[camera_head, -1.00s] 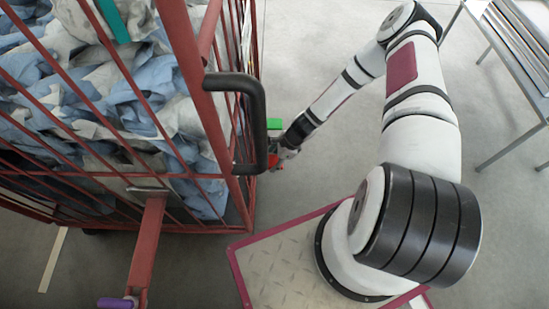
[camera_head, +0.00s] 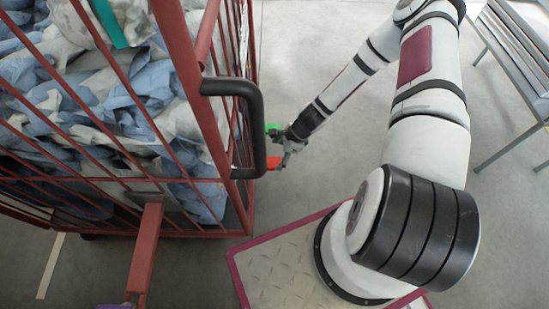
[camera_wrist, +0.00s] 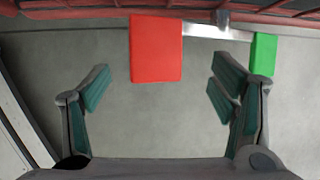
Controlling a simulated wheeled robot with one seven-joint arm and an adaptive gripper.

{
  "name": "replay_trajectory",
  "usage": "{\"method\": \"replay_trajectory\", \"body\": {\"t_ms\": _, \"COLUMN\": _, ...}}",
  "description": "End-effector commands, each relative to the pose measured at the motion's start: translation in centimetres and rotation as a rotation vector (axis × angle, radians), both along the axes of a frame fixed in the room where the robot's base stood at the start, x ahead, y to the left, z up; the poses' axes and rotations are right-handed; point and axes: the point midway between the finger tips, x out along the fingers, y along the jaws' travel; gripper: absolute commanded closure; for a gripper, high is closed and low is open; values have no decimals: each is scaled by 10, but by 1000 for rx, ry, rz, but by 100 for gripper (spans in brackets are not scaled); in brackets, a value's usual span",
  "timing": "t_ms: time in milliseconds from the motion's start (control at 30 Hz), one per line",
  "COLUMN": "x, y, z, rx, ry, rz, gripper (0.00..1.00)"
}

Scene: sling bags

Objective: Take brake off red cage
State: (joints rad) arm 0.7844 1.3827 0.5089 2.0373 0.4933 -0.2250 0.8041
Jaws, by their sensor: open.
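The red cage (camera_head: 185,75) stands at the left in the head view, filled with blue and grey cloth. Low at its right side are a red pedal (camera_head: 273,163) and a green pedal (camera_head: 272,129). In the wrist view the red pedal (camera_wrist: 156,48) and the green pedal (camera_wrist: 263,55) sit on a metal bar under the cage's red frame. My gripper (camera_wrist: 155,90) is open and empty. Its left finger is left of the red pedal, its right finger just below the green one. I cannot tell whether it touches either pedal. In the head view my gripper (camera_head: 288,155) is beside the pedals.
A black handle (camera_head: 255,130) sticks out from the cage above the pedals. A red bar (camera_head: 145,255) extends from the cage at lower left. A metal bench or table (camera_head: 515,50) stands at the upper right. The grey floor (camera_head: 310,60) between them is clear.

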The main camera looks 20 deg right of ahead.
Motion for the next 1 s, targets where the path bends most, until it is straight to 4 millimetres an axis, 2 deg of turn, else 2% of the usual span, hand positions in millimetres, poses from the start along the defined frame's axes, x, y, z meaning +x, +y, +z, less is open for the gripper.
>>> {"method": "replay_trajectory", "body": {"t_ms": 33, "x": -1, "y": -5, "z": 11, "rx": -3, "ry": -3, "rz": -2, "gripper": 22}}
{"method": "replay_trajectory", "body": {"t_ms": 200, "x": -7, "y": -14, "z": 37, "rx": -2, "ry": -3, "rz": -1, "gripper": 22}}
{"method": "replay_trajectory", "body": {"t_ms": 400, "x": -10, "y": -19, "z": 53, "rx": -1, "ry": -3, "rz": -1, "gripper": 22}}
{"method": "replay_trajectory", "body": {"t_ms": 1000, "x": -11, "y": -20, "z": 56, "rx": -1, "ry": -2, "rz": -1, "gripper": 22}}
